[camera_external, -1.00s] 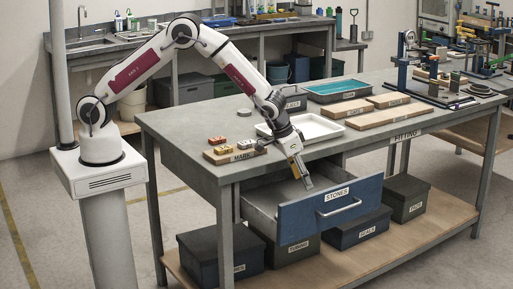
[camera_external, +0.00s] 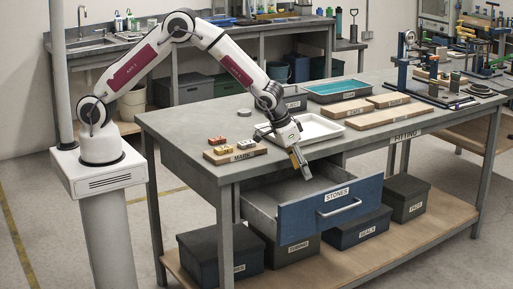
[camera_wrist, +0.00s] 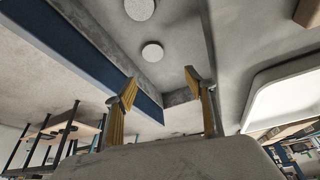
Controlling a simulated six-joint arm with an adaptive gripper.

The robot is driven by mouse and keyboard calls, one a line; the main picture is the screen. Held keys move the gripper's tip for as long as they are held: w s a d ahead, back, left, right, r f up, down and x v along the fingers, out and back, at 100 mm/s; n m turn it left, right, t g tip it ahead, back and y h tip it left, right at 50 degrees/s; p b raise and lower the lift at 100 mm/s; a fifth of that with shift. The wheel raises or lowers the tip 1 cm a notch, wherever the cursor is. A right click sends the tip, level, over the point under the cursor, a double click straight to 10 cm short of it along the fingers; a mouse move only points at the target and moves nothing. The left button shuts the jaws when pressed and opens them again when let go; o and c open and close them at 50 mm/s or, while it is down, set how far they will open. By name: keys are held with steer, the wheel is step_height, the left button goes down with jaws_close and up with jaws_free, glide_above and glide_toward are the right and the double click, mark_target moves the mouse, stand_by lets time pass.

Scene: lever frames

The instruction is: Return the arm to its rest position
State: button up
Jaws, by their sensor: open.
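My gripper (camera_external: 303,165) hangs from my arm above the open drawer labelled STONES (camera_external: 315,218), near the bench's front edge. In the wrist view my gripper (camera_wrist: 160,82) shows two yellow-padded fingers spread apart with nothing between them. The drawer's blue front (camera_wrist: 90,50) shows at the left of that view. Two pale round discs (camera_wrist: 152,52) lie on the drawer's grey floor beyond the fingers, clear of them.
A white tray (camera_external: 328,135) lies on the bench just behind my gripper. A wooden board labelled MARK (camera_external: 222,157) with small blocks is left of it. Wooden boards (camera_external: 372,116) lie to the right.

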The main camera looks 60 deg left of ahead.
steer(key=s+a+r+n+y, duration=0.1)
steer(key=s+a+r, duration=0.3)
steer(key=a+r, duration=0.75)
steer(key=s+a+r+n, duration=0.1)
steer(key=s+a+r, duration=0.3)
steer(key=a+r, duration=0.75)
steer(key=s+a, duration=0.5)
steer(key=s, duration=0.2)
steer(key=s+a+r, duration=0.1)
steer(key=s+a, duration=0.3)
steer(key=s, duration=0.4)
steer(key=s+a+r+n+t, duration=0.1)
steer(key=s+a, duration=0.4)
steer(key=s, duration=0.3)
steer(key=shift+s+a, duration=0.2)
steer(key=shift+a, duration=0.1)
